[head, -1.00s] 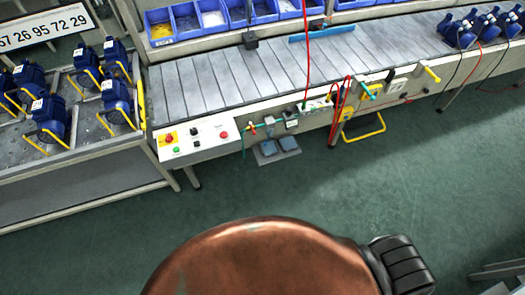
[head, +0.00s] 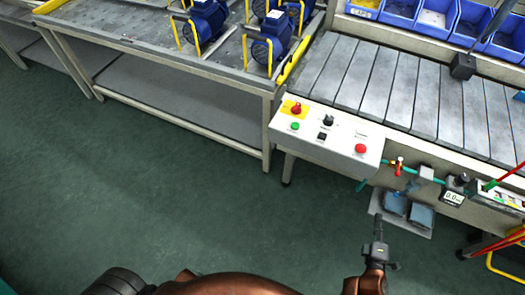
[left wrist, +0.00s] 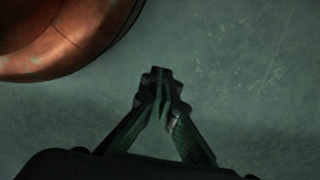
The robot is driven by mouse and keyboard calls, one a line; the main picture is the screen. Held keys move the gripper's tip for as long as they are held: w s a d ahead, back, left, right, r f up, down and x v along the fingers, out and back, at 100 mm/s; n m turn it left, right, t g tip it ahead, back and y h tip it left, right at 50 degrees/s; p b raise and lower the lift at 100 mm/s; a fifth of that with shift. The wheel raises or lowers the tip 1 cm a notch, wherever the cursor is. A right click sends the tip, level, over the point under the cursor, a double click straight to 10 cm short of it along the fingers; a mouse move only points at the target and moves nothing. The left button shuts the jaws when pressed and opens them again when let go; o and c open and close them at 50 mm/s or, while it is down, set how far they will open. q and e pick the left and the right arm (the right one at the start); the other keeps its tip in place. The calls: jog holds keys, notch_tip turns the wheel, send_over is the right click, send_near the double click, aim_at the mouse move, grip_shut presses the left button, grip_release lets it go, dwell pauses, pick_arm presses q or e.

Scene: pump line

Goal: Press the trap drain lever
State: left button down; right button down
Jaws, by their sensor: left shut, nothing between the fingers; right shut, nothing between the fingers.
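My right gripper (head: 379,222) is shut and empty, in the lower right of the head view. It points up the picture, just below the grey plate with two blue foot pedals (head: 408,209), and looks apart from the line. Above the pedals, a green air hose runs along the line's front rail through a small valve with a red and yellow handle (head: 399,167) and a pale unit (head: 426,174). I cannot tell which part is the trap drain lever. My left gripper (left wrist: 160,82) is shut and empty over green floor in the left wrist view.
The control box (head: 328,137) with several buttons juts out left of the hose. A digital gauge (head: 453,196) sits at its right. A bench (head: 160,50) carrying blue pumps stands at the upper left. The green floor (head: 190,200) in front is clear.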

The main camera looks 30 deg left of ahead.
pick_arm(q)
jog(key=shift+a+f+b, duration=0.1)
jog(key=shift+b, duration=0.3)
pick_arm(e)
jog(key=shift+w+a+r+n+t, duration=0.2)
jog(key=shift+w+r+n, duration=0.1)
jog(key=shift+r, duration=0.15)
jog(key=shift+w+a+r+n+t, duration=0.1)
jog(key=shift+w+a+r+n, duration=0.05)
jog(key=shift+w+r+n, duration=0.2)
